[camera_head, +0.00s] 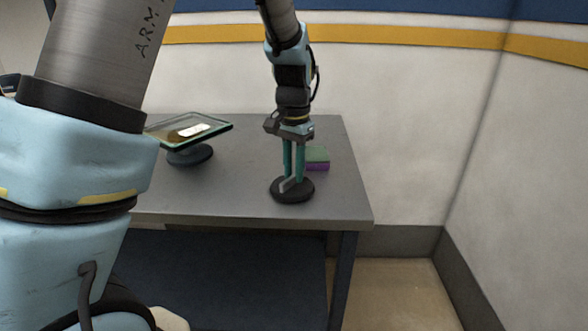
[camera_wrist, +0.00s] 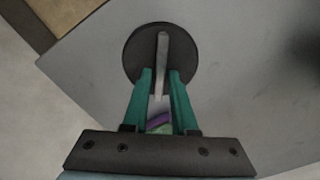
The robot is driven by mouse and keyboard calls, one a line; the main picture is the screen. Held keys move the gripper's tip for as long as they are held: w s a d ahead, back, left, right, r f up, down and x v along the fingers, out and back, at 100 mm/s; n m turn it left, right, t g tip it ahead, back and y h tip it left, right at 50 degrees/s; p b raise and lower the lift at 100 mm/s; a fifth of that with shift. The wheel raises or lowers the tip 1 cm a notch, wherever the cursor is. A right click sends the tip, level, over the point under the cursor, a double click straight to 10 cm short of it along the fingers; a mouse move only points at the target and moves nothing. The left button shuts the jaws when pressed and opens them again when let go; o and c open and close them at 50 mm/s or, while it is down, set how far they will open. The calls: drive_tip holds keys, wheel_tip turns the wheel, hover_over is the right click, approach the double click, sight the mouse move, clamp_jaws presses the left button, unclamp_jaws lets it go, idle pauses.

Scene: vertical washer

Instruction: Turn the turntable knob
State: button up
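The knob is a dark round disc (camera_head: 305,194) with an upright pale grey bar (camera_head: 285,186) across it, standing near the front right of the table. In the wrist view the disc (camera_wrist: 135,60) is ahead of my fingers, and the bar (camera_wrist: 162,60) runs lengthwise between them. My gripper (camera_head: 294,174) points down over the knob with its green fingers astride the bar. In the wrist view my gripper (camera_wrist: 160,75) is open, and a narrow gap shows on each side of the bar. The turntable, a tilted glass-like tray (camera_head: 215,127) on a round dark base (camera_head: 190,156), stands at the left.
A green and purple block (camera_head: 318,164) lies just behind and right of my gripper. The grey table (camera_head: 235,195) is clear between the tray and the knob. Its right edge is near the knob. A wall stands behind.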

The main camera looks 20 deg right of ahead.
clamp_jaws()
drive_tip(key=shift+n, duration=0.3)
drive_tip(key=n+p, duration=0.2)
drive_tip(key=n, duration=0.1)
drive_tip(key=shift+w+r+n, duration=0.1)
drive_tip(key=shift+r+n, duration=0.05)
drive_tip(key=shift+n, duration=0.15)
drive_tip(key=n+p, duration=0.1)
drive_tip(key=n, duration=0.2)
drive_tip(key=shift+w+a+n+p, duration=0.1)
drive_tip(key=shift+a+n+p, duration=0.05)
drive_tip(key=shift+n+p, duration=0.2)
drive_tip(key=n+p, duration=0.2)
drive_tip(key=n, duration=0.3)
drive_tip(key=shift+a+p, duration=0.15)
drive_tip(key=shift+p, duration=0.25)
drive_tip(key=n+p, duration=0.2)
drive_tip(key=n, duration=0.2)
drive_tip(key=shift+a+n, duration=0.1)
drive_tip(key=shift+n, duration=0.15)
